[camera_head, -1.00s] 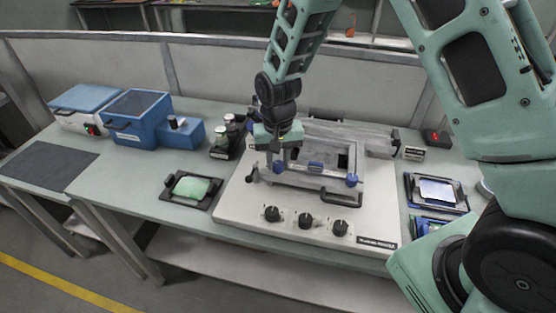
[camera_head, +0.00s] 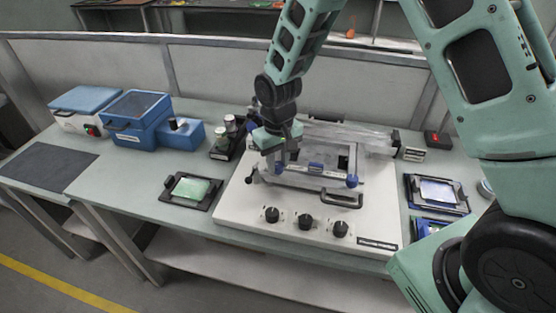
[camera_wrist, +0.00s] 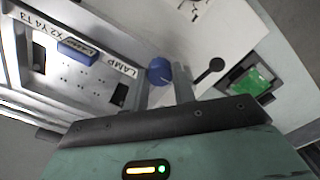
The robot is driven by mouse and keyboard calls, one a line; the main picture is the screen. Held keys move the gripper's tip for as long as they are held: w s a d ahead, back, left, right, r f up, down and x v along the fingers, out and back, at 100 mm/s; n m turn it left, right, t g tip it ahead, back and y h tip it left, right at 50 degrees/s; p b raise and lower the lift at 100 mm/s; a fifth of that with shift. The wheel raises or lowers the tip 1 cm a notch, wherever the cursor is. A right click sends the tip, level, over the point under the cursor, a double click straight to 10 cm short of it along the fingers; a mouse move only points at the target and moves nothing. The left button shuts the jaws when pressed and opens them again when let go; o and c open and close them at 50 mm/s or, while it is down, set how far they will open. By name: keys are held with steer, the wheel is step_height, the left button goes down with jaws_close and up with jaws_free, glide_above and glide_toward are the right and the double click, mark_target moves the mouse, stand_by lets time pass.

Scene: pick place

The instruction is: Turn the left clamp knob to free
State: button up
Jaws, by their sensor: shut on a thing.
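The left clamp knob (camera_wrist: 158,68) is a round blue knob at the left front corner of the metal frame (camera_head: 316,180) on the white machine. In the wrist view it sits between the two grey fingers of my gripper (camera_wrist: 163,84). My gripper, also in the head view (camera_head: 277,166), points down at that corner and is shut on the knob. The fingers and wrist hide part of the knob in the head view. The matching right blue knob (camera_head: 352,181) stands at the frame's other front corner.
A black handle (camera_head: 342,201) and several black dials (camera_head: 305,222) lie in front of the frame. A black lever (camera_wrist: 211,69) is beside the knob. A tray with a green board (camera_head: 192,189) is to the left; blue boxes (camera_head: 138,112) stand farther left.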

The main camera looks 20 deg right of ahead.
mark_target(278, 164)
steer(key=o, duration=1)
steer(key=shift+r, duration=0.1)
step_height(278, 164, up, 17)
steer(key=b, duration=0.2)
steer(key=shift+r, duration=0.15)
steer(key=s+a+f+n, duration=0.2)
steer(key=s+a+n, duration=0.1)
steer(key=s, duration=1)
steer(key=s+a+f+n, duration=0.2)
steer(key=s+a, duration=0.1)
steer(key=s, duration=1)
steer(key=shift+s+a+n+y, duration=0.15)
steer(key=shift+s+n+y, duration=0.15)
steer(key=shift+n, duration=0.1)
